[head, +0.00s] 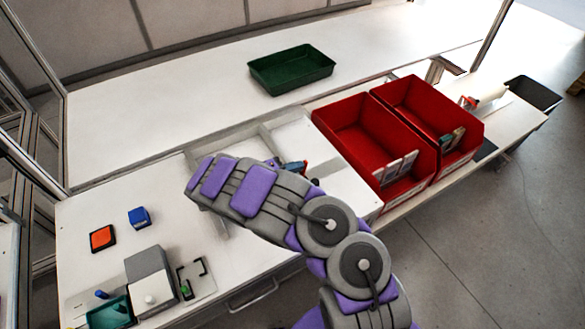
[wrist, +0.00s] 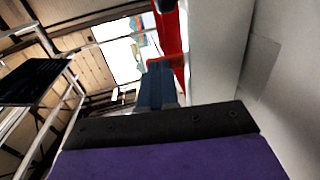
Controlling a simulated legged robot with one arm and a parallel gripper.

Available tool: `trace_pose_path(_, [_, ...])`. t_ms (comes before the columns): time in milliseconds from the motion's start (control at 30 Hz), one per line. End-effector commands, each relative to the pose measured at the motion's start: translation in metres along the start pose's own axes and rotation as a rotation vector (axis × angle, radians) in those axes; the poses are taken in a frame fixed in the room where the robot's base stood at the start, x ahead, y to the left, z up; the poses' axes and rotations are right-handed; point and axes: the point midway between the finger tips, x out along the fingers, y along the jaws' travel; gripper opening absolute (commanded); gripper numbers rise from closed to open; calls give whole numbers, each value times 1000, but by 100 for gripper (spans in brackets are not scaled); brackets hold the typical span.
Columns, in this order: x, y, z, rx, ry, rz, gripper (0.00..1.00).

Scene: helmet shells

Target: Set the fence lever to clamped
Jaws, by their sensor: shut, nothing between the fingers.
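A bench fixture stands at the lower left of the head view. It has a grey block (head: 150,277) with a pale round knob (head: 150,299), a small blue knob (head: 102,294) and a black bracket (head: 191,280) with a green dot. I cannot tell which part is the fence lever or how it is set. My gripper shows in the wrist view (wrist: 158,82), with blue-grey fingers shut and empty. In the head view my arm crosses above the bench and largely hides the gripper. The gripper is well apart from the fixture.
Two red bins (head: 340,108) (head: 470,125) stand at the right. A green tray (head: 291,70) lies at the back. An orange block (head: 102,238), a blue block (head: 139,217) and a teal tray (head: 110,313) are at the left. The back bench top is largely clear.

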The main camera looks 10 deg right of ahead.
Motion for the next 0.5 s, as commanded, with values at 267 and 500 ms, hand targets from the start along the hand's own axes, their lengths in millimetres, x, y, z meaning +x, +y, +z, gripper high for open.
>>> trace_pose_path(267, [1, 2, 0, 1, -1, -15, 0])
trace_pose_path(500, [4, 3, 0, 1, 0, -63, 0])
